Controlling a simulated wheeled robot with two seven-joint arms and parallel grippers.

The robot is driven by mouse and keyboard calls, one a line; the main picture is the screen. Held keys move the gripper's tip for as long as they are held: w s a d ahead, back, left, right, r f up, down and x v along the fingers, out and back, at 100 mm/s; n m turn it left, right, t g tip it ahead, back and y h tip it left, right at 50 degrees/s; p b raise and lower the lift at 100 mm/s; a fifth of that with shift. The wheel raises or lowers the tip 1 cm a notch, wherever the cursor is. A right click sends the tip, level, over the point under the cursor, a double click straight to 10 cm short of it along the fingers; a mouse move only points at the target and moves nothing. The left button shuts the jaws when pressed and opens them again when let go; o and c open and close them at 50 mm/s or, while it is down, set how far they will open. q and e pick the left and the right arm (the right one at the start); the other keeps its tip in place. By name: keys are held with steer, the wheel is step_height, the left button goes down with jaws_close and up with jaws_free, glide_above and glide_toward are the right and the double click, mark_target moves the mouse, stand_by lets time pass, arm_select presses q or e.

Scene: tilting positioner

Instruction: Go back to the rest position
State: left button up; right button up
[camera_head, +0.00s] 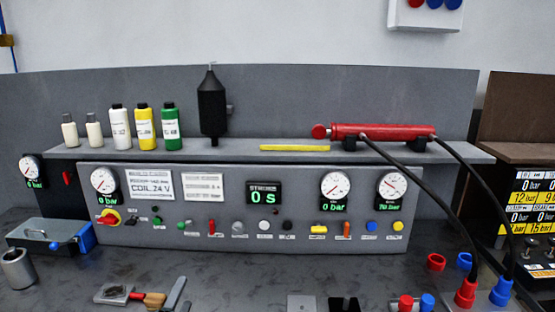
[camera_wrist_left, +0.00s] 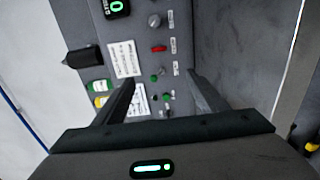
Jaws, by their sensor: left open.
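My left gripper (camera_wrist_left: 160,85) is open and empty in the left wrist view. Its two dark fingers stand apart, facing the control panel (camera_wrist_left: 145,30) with nothing between them but the panel behind. In the head view, what look like the grey fingertips of my left gripper (camera_head: 181,293) show at the bottom edge, left of centre. They are in front of the panel, beside a brown-handled tool (camera_head: 152,298). The rest of that gripper is outside the head view. My right gripper is in neither view.
The panel (camera_head: 285,240) carries gauges, knobs and a display. A shelf (camera_head: 235,152) above holds several bottles, a black cylinder (camera_head: 211,105) and a red hydraulic cylinder (camera_head: 380,131). Black hoses (camera_head: 425,195) run down at right. A metal cup (camera_head: 17,268) stands at left.

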arm_select(q)
steer(key=s+d+f+m+g+h, duration=0.1)
steer(key=s+d+f+m+g, duration=0.1)
steer(key=s+f+m, duration=0.3)
steer(key=s+d+f+m+g+h, duration=0.1)
steer(key=s+d+f+m+g, duration=0.15)
steer(key=s, duration=0.45)
steer(key=s+d+f+m+g+h, duration=0.1)
steer(key=s+d+f+m+g, duration=0.25)
steer(key=s, duration=0.35)
steer(key=s+a+f+m+g+y, duration=0.1)
steer(key=s+a+m+g+y, duration=0.2)
steer(key=s, duration=1)
steer(key=s+a+f+m+g+y, duration=0.1)
steer(key=s+f+m+g, duration=0.3)
steer(key=s, duration=0.9)
step_height(320, 180, down, 32)
steer(key=s+m+b, duration=0.1)
steer(key=m+b, duration=0.1)
steer(key=b, duration=0.4)
steer(key=s+a+f+g+b, duration=0.1)
steer(key=s+f+b, duration=0.1)
steer(key=s+f, duration=0.7)
steer(key=s+a+f+g+b, duration=0.1)
steer(key=s+a+f+b, duration=0.1)
steer(key=s+f, duration=0.7)
step_height(320, 180, down, 5)
steer(key=shift+s+r+b, duration=0.1)
steer(key=shift+s+b, duration=0.1)
steer(key=shift+b, duration=0.4)
